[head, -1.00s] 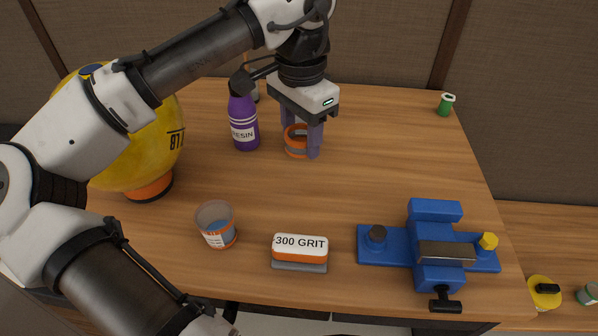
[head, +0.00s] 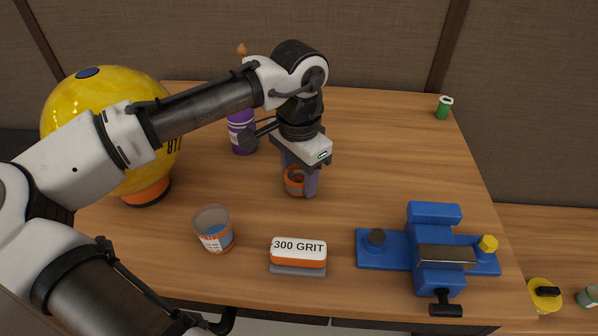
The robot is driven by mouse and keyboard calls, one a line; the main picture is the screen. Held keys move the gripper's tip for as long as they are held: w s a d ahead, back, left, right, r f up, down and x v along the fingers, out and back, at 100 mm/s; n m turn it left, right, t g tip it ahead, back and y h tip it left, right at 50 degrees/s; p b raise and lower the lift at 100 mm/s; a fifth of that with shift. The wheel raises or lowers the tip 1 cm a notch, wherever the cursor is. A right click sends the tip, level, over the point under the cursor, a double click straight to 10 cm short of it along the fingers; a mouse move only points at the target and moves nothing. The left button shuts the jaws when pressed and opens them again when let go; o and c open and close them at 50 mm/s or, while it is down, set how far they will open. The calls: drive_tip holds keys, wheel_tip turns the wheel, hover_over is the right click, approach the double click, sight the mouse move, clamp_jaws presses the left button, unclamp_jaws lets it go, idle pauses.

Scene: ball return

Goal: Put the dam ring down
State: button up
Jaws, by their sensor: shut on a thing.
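The dam ring (head: 291,186), an orange ring with a grey band, is between the fingers of my gripper (head: 300,184) in the middle of the head view. My gripper is shut on the ring and points down at the wooden table. The fingers hide part of the ring. Whether the ring touches the table or hangs just above it, I cannot tell.
A blue vise (head: 435,250) is at right. A purple bottle (head: 241,130) stands behind, a yellow ball (head: 100,120) at left. The table (head: 400,170) is clear right of my gripper.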

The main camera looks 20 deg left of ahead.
drive_tip(key=o, duration=1)
drive_tip(key=shift+c, duration=0.2)
wheel_tip(320, 180, up, 12)
drive_tip(key=shift+r, duration=0.15)
